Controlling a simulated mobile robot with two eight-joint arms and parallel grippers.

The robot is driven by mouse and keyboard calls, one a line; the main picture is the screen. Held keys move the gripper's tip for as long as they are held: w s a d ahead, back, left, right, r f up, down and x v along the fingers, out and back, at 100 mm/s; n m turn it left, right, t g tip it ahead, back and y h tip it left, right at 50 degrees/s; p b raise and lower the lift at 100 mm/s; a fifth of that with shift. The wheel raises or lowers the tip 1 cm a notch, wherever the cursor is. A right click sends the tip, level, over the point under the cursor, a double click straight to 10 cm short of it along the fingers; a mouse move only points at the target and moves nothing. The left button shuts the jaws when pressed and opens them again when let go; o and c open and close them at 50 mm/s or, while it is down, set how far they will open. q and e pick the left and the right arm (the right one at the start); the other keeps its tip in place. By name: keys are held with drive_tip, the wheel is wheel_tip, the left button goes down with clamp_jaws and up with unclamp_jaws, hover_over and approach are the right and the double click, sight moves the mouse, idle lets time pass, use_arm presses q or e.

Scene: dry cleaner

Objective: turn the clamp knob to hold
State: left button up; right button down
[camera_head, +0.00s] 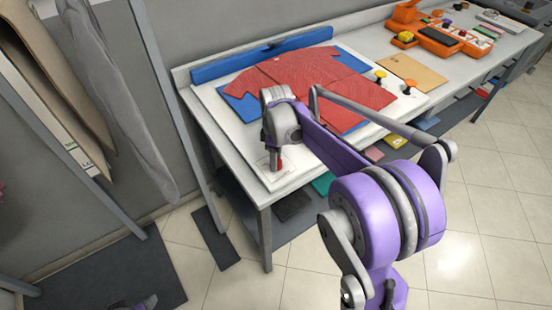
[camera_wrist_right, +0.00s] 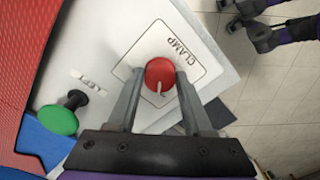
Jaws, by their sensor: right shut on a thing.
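The red clamp knob (camera_wrist_right: 160,72) sits on the white board, beside the printed word CLAMP, in the right wrist view. A white pointer line on its face points toward the bottom of that view. My right gripper (camera_wrist_right: 158,80) is shut on the knob, one finger on each side. In the head view my right gripper (camera_head: 275,158) reaches down to the board's near corner, and only a bit of red shows there. No "hold" mark is readable. A small grey and purple part at the head view's bottom left may belong to my left arm.
A green knob (camera_wrist_right: 58,120) stands close by on the board. An orange tray (camera_head: 440,42) is farther back. Garments (camera_head: 120,90) hang at left.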

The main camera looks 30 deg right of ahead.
drive_tip(key=m, duration=0.4)
drive_tip(key=m+b, duration=0.1)
drive_tip(key=m, duration=0.3)
drive_tip(key=shift+m, duration=0.3)
drive_tip(key=m, duration=0.4)
drive_tip(key=shift+m, duration=2.1)
drive_tip(key=shift+c, duration=1.6)
unclamp_jaws()
wheel_tip(320, 180, up, 11)
